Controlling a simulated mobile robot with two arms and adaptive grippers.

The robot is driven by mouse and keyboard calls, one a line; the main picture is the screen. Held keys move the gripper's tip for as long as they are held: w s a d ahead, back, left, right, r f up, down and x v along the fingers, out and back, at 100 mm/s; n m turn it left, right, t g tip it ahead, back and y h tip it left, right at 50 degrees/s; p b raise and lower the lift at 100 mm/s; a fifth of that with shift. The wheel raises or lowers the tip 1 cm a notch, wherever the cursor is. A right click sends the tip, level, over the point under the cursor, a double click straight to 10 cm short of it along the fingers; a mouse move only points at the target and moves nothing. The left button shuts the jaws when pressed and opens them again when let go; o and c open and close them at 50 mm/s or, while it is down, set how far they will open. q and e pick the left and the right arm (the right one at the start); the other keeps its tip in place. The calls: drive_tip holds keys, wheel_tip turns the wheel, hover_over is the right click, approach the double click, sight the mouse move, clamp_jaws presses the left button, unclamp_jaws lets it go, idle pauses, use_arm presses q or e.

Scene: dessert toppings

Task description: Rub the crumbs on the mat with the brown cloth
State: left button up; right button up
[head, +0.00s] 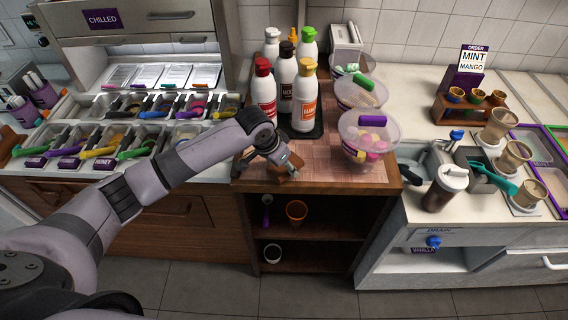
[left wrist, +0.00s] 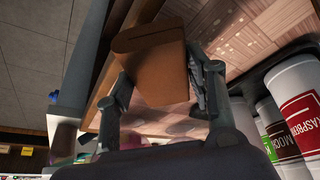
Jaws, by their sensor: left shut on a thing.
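The brown cloth (left wrist: 152,62) is a folded, block-like pad between the two fingers of my left gripper (left wrist: 160,85) in the left wrist view. In the head view my left gripper (head: 284,171) is low over the front left part of the mat, with a little of the cloth showing at its tip. The mat (head: 322,163) is pinkish brown with a checked pattern and lies on the wooden counter. Pale specks that look like crumbs (left wrist: 238,44) show on it in the left wrist view. I cannot tell whether the cloth touches the mat. My right gripper is out of view.
Several sauce bottles (head: 304,100) stand on a dark tray behind my left gripper. Topping bins (head: 112,135) are at left. The mat's front middle is clear.

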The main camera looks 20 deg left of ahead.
use_arm(q)
drive_tip(key=shift+f+b, duration=0.3)
drive_tip(key=shift+f, duration=0.7)
drive_tip(key=shift+w, duration=0.1)
